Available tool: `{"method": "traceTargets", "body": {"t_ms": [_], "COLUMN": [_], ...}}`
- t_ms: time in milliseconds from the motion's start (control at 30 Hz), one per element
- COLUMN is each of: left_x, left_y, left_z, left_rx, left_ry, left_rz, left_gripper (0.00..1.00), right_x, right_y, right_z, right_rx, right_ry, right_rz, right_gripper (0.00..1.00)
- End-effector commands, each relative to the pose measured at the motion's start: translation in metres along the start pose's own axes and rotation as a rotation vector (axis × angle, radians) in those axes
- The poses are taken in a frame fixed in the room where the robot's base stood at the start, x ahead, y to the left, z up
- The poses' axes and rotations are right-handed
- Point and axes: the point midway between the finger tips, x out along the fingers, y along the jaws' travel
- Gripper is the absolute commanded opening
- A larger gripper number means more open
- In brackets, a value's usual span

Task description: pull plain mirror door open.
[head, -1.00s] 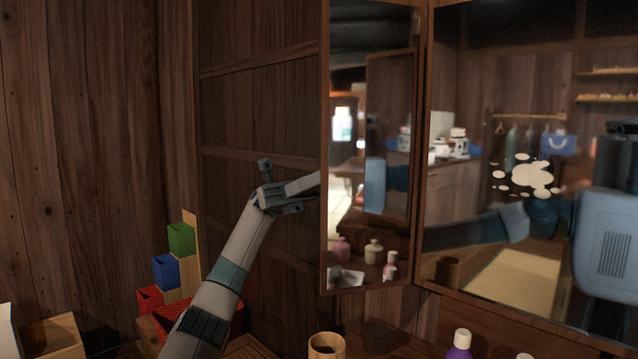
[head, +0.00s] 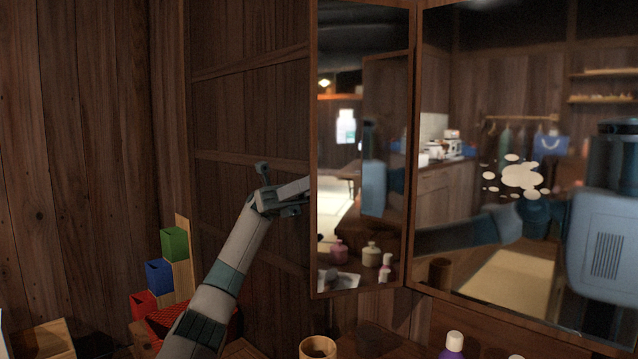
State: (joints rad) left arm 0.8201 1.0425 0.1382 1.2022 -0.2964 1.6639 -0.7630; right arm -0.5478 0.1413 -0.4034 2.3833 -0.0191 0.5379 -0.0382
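The plain mirror door (head: 361,234) is a narrow, tall mirror in a brown wooden frame, standing to the left of a wider mirror with pale spots. Its left edge stands out from the dark wood panelling. My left gripper (head: 306,187) is at this left edge, about mid-height. One grey finger reaches right to the frame, and its tip is hidden at or behind the edge. I cannot tell whether the fingers are closed on the frame. My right gripper is not directly in view.
The spotted wide mirror (head: 470,200) reflects the room and my body. A wooden cup (head: 318,347) and a purple bottle (head: 452,346) stand below the mirrors. Green (head: 174,243), blue (head: 159,273) and red (head: 143,304) boxes stand left of my arm.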

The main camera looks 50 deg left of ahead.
Motion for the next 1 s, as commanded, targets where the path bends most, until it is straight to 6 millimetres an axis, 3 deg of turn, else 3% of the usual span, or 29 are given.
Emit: {"method": "traceTargets", "body": {"t_ms": [267,700,1000], "left_x": [-0.006,-0.052,-0.072], "left_y": [0.0,0.001,0.002], "left_z": [0.001,0.001,0.0], "left_rx": [0.0,0.001,0.0], "left_ry": [0.001,-0.002,-0.001], "left_rz": [0.0,0.0,-0.002], "left_gripper": [0.37,0.37,0.37], "right_x": [0.001,-0.007,-0.016], "right_y": [0.0,-0.007,-0.014], "right_z": [0.0,0.011,0.019], "right_rx": [0.001,0.015,0.03], "right_ry": [-0.004,-0.088,-0.146], "right_rz": [0.0,0.001,-0.006], "right_gripper": [0.31,0.31,0.31]}}
